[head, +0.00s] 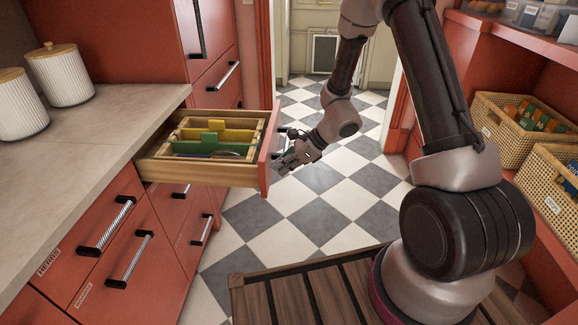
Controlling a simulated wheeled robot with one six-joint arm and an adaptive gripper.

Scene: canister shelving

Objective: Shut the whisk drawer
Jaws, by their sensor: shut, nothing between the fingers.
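An open red-fronted drawer (167,172) with wooden sides juts out to the right from the cabinet run on the left. Inside it is a wooden tray with yellow and green dividers (213,140) and a partly hidden metal utensil (229,154), too small to identify surely. The drawer's red front (267,170) faces right, and its label is not visible. My gripper (284,168) is shut and empty, close beside the outer face of the drawer front. I cannot tell whether it touches the front or the handle there.
White ribbed canisters (62,75) stand on the pale counter (110,115) at left. Closed drawers with bar handles (106,224) lie below. Wicker baskets (512,132) fill the right shelves. The checkered floor (320,215) between is clear.

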